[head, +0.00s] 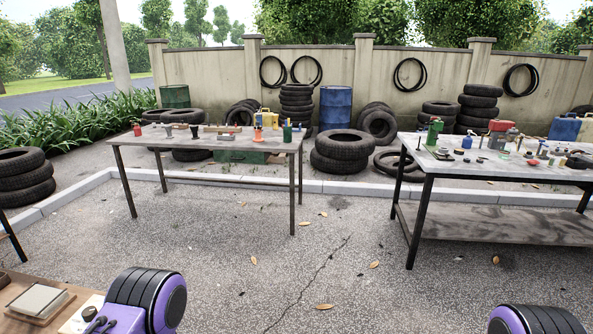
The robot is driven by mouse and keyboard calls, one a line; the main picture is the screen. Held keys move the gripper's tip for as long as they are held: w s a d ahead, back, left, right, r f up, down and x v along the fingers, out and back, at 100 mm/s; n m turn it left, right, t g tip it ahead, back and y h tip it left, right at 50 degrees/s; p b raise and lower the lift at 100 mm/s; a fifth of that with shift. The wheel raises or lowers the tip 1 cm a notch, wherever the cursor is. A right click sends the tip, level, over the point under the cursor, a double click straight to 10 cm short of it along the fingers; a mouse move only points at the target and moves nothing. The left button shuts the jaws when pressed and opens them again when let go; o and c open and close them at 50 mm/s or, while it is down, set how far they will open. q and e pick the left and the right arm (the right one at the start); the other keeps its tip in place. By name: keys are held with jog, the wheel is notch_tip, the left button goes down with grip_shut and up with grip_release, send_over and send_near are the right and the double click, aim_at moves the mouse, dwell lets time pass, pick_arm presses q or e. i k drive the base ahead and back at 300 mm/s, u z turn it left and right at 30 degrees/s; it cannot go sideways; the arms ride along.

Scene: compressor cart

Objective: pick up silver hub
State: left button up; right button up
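I cannot pick out a silver hub with certainty; the small parts on the tables are too far away to tell apart. Small parts and tools lie on the left work table (215,148) and on the right work table (480,172). Neither of my grippers is in view.
A brown surface with a flat pale block (38,301) lies at the bottom left. Stacked tires (342,151), a blue drum (335,107) and a green box (241,147) stand behind the tables. Open pavement (330,265) with a few leaves lies in front, with a gap between the tables.

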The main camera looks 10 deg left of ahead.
aim_at(168, 127)
jog(key=i, duration=3.35)
jog(key=u, duration=2.55)
jog(key=i, duration=4.05)
jog(key=z, duration=2.9)
jog(key=i, duration=0.25)
jog(key=z, duration=0.1)
